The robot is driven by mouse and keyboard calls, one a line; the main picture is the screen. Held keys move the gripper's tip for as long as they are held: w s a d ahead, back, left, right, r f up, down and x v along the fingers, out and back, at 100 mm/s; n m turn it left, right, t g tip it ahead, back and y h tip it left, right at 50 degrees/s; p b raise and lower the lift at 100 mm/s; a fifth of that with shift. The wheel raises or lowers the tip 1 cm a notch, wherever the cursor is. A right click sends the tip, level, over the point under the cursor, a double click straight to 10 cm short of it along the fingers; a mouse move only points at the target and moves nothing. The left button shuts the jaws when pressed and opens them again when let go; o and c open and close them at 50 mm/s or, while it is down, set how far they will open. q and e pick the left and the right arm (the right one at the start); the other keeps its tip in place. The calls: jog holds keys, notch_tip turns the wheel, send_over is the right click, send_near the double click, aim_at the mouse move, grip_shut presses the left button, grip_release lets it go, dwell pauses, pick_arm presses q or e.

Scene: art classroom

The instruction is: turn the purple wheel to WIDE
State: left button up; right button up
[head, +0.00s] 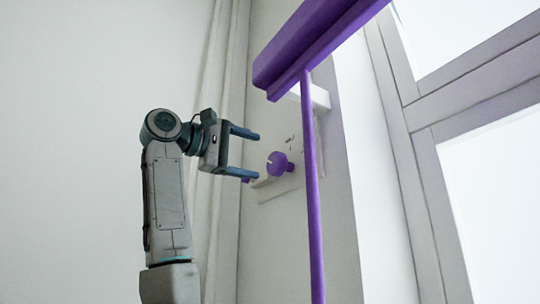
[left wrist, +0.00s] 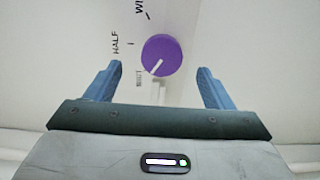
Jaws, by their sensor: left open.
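The purple wheel (head: 279,163) sits on a pale plate (head: 286,187) on the wall, partly behind a purple rod. In the left wrist view the wheel (left wrist: 167,50) has a white pointer line aimed at its lower left, toward a small label (left wrist: 138,79) too small to read surely. The HALF label (left wrist: 115,42) is left of the wheel, and a label starting "WI" (left wrist: 140,8) is cut off at the top. My left gripper (head: 257,156) is open and faces the wheel. The wheel shows between its fingers, apart from both. My right gripper is out of view.
A purple rod (head: 312,190) hangs from a long purple bar (head: 310,45), just right of the wheel. A pale curtain or pipe-like strip (head: 222,70) runs behind my left gripper. Window frames (head: 400,120) stand at the right. The left side is bare wall.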

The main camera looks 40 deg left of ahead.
aim_at(272, 163)
pick_arm(q)
jog(key=p+x, duration=0.1)
jog(key=x, duration=0.2)
jog(key=a+p+x, duration=0.1)
jog(key=x, duration=0.2)
jog(key=shift+w+f, duration=0.15)
jog(key=shift+w, duration=0.25)
jog(key=shift+w+d, duration=0.15)
jog(key=shift+s+d, duration=0.2)
jog(key=shift+d, duration=0.05)
jog(key=shift+c, duration=0.5)
jog(key=shift+w+a, duration=0.15)
jog(key=c, duration=0.7)
jog(key=shift+c, duration=1)
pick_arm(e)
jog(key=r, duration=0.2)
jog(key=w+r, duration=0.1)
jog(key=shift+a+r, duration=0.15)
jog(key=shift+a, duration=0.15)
